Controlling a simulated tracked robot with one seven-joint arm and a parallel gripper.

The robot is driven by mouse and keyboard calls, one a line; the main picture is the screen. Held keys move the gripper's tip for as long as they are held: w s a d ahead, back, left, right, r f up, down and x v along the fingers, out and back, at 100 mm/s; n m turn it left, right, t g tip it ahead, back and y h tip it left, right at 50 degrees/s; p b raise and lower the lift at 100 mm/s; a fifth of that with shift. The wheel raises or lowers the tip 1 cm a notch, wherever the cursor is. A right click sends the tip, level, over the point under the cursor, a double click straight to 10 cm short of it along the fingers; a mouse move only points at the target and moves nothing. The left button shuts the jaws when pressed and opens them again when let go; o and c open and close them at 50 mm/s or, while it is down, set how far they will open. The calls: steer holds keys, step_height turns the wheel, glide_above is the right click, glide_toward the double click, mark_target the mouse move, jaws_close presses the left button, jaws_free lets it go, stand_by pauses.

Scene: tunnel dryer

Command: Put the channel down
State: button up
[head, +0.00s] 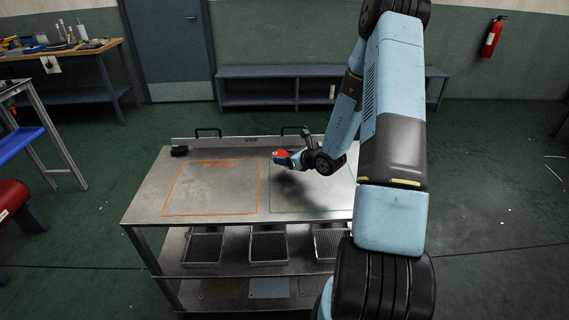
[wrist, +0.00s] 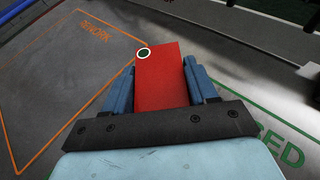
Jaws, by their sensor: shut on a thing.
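The red channel (wrist: 162,82) is between the blue fingers of my gripper (wrist: 160,92) in the wrist view, with a pale-ringed dark hole near its far left corner. In the head view the red channel (head: 280,154) shows small at the tip of my gripper (head: 287,158). My gripper is shut on it and holds it above the steel bench top (head: 150,205), with a dark shadow below. It is over the far left part of the green-outlined area (head: 270,195). The channel's underside is hidden.
The orange-outlined area (head: 210,190), marked REWORK, lies left on the bench and looks empty. A raised back edge (head: 250,143) carries handles. Several mesh trays (head: 268,247) stand on the shelf below.

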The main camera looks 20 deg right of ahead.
step_height(320, 180, down, 3)
steer(key=shift+d+f, duration=0.1)
steer(key=shift+d, duration=0.05)
steer(key=o, duration=1.3)
steer(key=shift+c, duration=0.2)
steer(key=shift+s+d, duration=0.1)
